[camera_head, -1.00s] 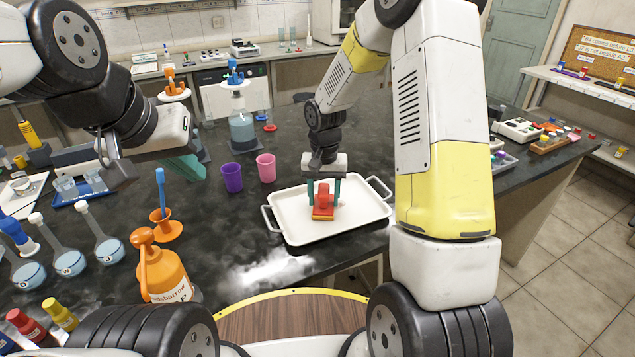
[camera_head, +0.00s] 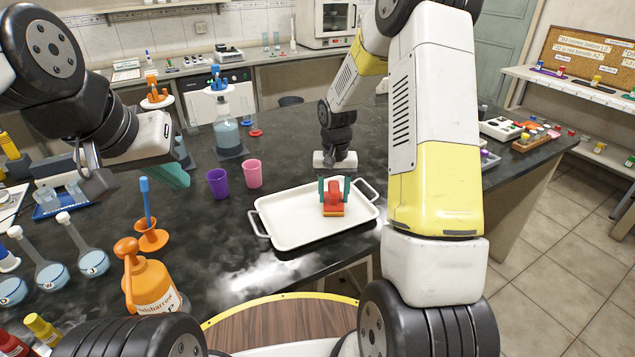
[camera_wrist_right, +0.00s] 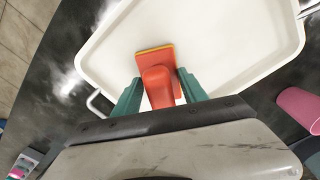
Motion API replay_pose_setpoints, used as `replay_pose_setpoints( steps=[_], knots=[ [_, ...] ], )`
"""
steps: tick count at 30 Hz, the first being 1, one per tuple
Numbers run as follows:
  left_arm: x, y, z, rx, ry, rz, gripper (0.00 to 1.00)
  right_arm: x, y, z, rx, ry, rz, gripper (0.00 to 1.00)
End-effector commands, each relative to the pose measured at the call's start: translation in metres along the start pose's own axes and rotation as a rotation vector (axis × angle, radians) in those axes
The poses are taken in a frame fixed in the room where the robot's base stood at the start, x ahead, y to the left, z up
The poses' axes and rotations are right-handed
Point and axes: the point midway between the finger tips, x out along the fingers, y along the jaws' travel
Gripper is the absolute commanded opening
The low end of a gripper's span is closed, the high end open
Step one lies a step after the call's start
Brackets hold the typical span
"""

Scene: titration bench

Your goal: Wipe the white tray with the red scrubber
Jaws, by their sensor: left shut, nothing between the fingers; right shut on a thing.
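The white tray (camera_head: 285,230) with metal side handles lies on the dark bench in the middle of the head view. The red scrubber (camera_head: 333,199), with a thin yellow-orange layer at its base, is at the right part of the tray. My right gripper (camera_head: 334,186) is shut on the scrubber's raised handle. In the right wrist view the green fingers of this gripper (camera_wrist_right: 160,95) flank the scrubber (camera_wrist_right: 157,72) over the tray's white floor (camera_wrist_right: 215,40). Whether its base touches the tray is hard to tell. My left gripper (camera_head: 177,174) is shut and empty above the bench at the left.
A purple cup (camera_head: 218,183) and a pink cup (camera_head: 252,174) stand just left of the tray. An orange wash bottle (camera_head: 149,284), an orange stand (camera_head: 151,236) and several flasks are further left. The bench right of the tray is partly hidden by my right arm.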

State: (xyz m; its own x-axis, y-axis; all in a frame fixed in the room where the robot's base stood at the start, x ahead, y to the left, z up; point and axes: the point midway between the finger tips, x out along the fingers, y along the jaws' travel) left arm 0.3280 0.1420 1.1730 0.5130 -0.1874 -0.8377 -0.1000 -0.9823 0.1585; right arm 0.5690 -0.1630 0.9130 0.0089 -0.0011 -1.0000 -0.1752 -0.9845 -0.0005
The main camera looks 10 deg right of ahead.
Motion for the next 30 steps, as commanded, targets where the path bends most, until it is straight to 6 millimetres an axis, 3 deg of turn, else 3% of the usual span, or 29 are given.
replay_pose_setpoints(
  steps=[10, 24, 30],
  knots=[
    [0.000, 0.000, 0.000, 0.000, 0.000, 0.000, 0.00, -0.002, 0.002, 0.000, 0.001, -0.002, 0.001, 0.00],
    [0.000, 0.000, 0.000, 0.000, 0.000, 0.000, 0.00, -0.049, 0.000, -0.002, 0.000, 0.002, -0.001, 0.00],
    [0.000, 0.000, 0.000, 0.000, 0.000, 0.000, 0.00, -0.060, 0.000, -0.001, -0.001, 0.000, 0.000, 0.00]
  ],
)
